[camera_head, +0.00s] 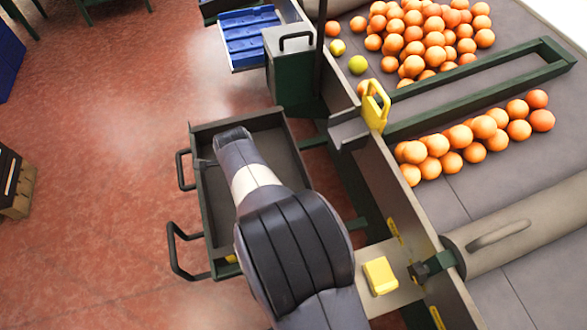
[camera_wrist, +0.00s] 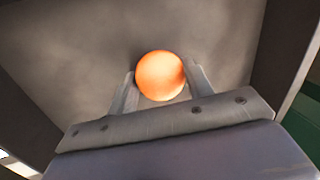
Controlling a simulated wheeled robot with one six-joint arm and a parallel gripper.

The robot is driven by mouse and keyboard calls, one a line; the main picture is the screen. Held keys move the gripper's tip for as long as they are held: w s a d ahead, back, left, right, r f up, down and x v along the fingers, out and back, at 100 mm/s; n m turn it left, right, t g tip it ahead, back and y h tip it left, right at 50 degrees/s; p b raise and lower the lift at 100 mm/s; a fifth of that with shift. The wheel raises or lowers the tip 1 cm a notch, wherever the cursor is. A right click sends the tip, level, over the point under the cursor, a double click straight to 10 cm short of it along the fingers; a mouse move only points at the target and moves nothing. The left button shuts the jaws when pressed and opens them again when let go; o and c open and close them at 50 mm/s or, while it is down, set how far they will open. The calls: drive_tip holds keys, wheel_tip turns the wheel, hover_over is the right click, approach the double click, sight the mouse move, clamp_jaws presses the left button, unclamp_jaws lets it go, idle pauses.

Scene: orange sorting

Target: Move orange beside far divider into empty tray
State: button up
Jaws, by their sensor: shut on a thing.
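In the wrist view an orange (camera_wrist: 161,75) sits between the two fingers of my gripper (camera_wrist: 160,82), which is shut on it. Behind the orange is the grey floor of the tray (camera_wrist: 60,60), with its walls at both sides. In the head view the tray (camera_head: 285,140) has a dark rim and my arm reaches over it. My gripper and the orange are hidden there behind my own arm. I cannot tell whether the orange touches the tray floor. The part of the tray that shows is empty.
Several oranges (camera_head: 483,127) lie along the near side of the green divider (camera_head: 490,93), and a larger heap (camera_head: 433,40) lies beyond it. A yellow handle (camera_head: 375,105) stands at the divider's end. Black handles (camera_head: 180,253) stick out from the tray's left side.

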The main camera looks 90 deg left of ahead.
drive_tip(key=shift+f+b, duration=0.5)
drive_tip(key=shift+f, duration=0.2)
idle(0.3)
idle(0.3)
drive_tip(key=o, duration=1.6)
drive_tip(key=shift+c, duration=0.2)
drive_tip(key=shift+p+v, duration=1.1)
drive_tip(key=shift+v, duration=1.5)
drive_tip(key=shift+r, duration=0.1)
drive_tip(key=shift+s+a+p+v, duration=0.1)
drive_tip(key=shift+a+p+v, duration=0.15)
drive_tip(key=shift+p+v, duration=0.6)
drive_tip(key=shift+s+a+p+v, duration=0.1)
drive_tip(key=shift+a+p+v, duration=0.2)
drive_tip(key=shift+v, duration=1)
drive_tip(key=shift+s+a+p+v, duration=0.1)
drive_tip(key=shift+a+p+v, duration=0.1)
drive_tip(key=shift+p+v, duration=0.7)
drive_tip(key=shift+d+r, duration=0.1)
drive_tip(key=shift+r, duration=0.25)
drive_tip(key=shift+b, duration=0.3)
